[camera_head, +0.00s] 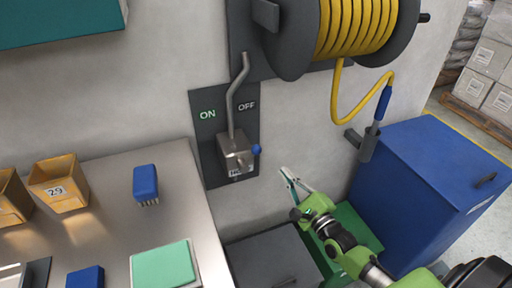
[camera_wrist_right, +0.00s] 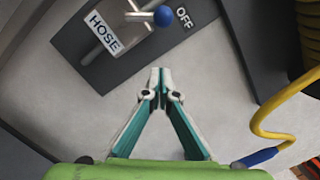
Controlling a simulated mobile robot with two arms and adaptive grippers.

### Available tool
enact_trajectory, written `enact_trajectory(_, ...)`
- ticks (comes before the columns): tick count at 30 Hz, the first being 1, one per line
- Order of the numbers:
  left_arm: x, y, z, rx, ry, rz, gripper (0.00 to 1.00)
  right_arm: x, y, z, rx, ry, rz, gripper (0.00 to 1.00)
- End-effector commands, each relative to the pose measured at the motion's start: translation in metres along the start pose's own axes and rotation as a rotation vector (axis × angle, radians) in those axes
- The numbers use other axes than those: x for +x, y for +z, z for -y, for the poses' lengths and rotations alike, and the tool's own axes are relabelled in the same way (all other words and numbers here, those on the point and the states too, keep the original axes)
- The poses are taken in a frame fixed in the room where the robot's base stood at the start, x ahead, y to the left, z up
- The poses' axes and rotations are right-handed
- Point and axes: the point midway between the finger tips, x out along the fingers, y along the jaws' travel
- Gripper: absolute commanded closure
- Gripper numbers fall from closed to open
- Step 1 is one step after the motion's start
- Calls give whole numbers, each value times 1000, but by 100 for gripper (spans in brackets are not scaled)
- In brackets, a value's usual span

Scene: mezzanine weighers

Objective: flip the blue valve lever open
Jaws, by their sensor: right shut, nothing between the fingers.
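The valve is a metal block (camera_head: 236,152) with a pipe rising from it, on a dark wall plate marked ON and OFF. Its lever ends in a blue ball knob (camera_head: 257,150) that sticks out to the right, on the OFF side. In the right wrist view the blue knob (camera_wrist_right: 163,15) is at the top, on a short metal rod beside the HOSE label. My right gripper (camera_head: 285,174) is shut and empty, right of and a little below the knob, apart from it. Its fingertips (camera_wrist_right: 160,72) meet below the knob in the wrist view. My left gripper is out of view.
A yellow hose reel (camera_head: 352,30) hangs above, with its hose and blue nozzle (camera_head: 383,103) at the right. A blue cabinet (camera_head: 430,165) stands at the right. A metal table (camera_head: 110,215) with bins and a blue brush (camera_head: 145,181) is at the left.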

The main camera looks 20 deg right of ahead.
Motion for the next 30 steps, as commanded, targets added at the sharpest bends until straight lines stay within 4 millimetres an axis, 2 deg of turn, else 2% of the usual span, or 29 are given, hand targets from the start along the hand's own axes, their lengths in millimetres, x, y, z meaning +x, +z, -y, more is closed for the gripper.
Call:
enact_trajectory(1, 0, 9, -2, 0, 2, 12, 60, 0, 0, 0, 1, 0, 0, 100)
enact_trajectory(6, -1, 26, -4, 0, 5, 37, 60, 0, 0, 0, -1, 0, -1, 100)
enact_trajectory(13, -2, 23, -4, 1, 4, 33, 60, 11, 0, 0, -2, -1, 0, 100)
enact_trajectory(21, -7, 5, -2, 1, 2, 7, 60, 56, 1, 2, -4, -2, 0, 100)
enact_trajectory(29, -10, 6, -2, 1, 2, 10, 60, 103, 0, 0, -2, -1, 0, 100)
enact_trajectory(30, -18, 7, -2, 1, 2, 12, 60, 100, 9, 1, 1, 3, -1, 100)
